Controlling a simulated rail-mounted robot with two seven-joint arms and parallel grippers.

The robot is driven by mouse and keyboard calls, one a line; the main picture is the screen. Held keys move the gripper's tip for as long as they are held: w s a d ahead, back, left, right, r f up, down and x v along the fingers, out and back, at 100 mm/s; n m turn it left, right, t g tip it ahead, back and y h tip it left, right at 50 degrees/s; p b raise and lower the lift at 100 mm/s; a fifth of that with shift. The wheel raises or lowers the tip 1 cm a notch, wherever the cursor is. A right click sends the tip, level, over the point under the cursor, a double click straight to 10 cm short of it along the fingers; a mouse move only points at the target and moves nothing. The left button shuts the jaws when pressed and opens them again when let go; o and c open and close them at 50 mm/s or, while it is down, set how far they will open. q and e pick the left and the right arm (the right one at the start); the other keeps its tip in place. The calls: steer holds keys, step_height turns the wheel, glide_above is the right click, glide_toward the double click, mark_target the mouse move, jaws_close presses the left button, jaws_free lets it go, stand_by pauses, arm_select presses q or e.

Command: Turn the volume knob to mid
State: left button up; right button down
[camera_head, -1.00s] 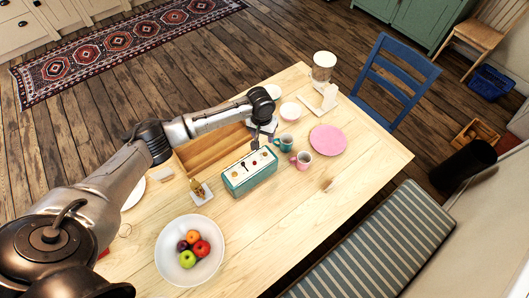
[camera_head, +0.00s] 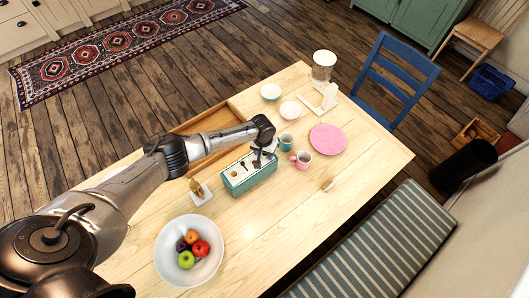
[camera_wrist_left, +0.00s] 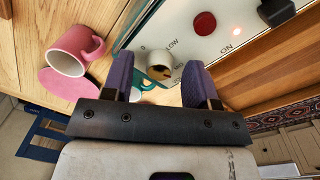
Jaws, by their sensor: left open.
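The teal box-shaped device with a pale top panel (camera_head: 250,176) stands on the table. In the left wrist view its panel (camera_wrist_left: 185,42) carries a small pale round knob (camera_wrist_left: 159,66) with LOW and other lettering around it; its pointer is too small to read. My left gripper (camera_head: 259,158) is over the panel's right end. In the left wrist view the open gripper (camera_wrist_left: 156,70) has one finger on either side of the knob; I cannot tell whether they touch it. A red button (camera_wrist_left: 205,22) and a black control (camera_wrist_left: 276,11) are farther along. My right gripper is out of view.
A teal mug (camera_head: 286,141) and a pink mug (camera_head: 301,159) stand close to the device's right end. A pink plate (camera_head: 328,139) lies beyond them. A wooden tray (camera_head: 216,122) is behind, a fruit bowl (camera_head: 168,262) in front. The table's right front is clear.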

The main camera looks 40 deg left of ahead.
arm_select(q)
steer(key=shift+c, duration=0.4)
steer(key=c, duration=0.8)
steer(key=shift+r+p, duration=0.1)
steer(key=shift+p, duration=0.35)
steer(key=shift+c, duration=0.2)
steer(key=shift+n+p, duration=0.3)
steer(key=shift+n, duration=0.1)
steer(key=o, duration=0.9)
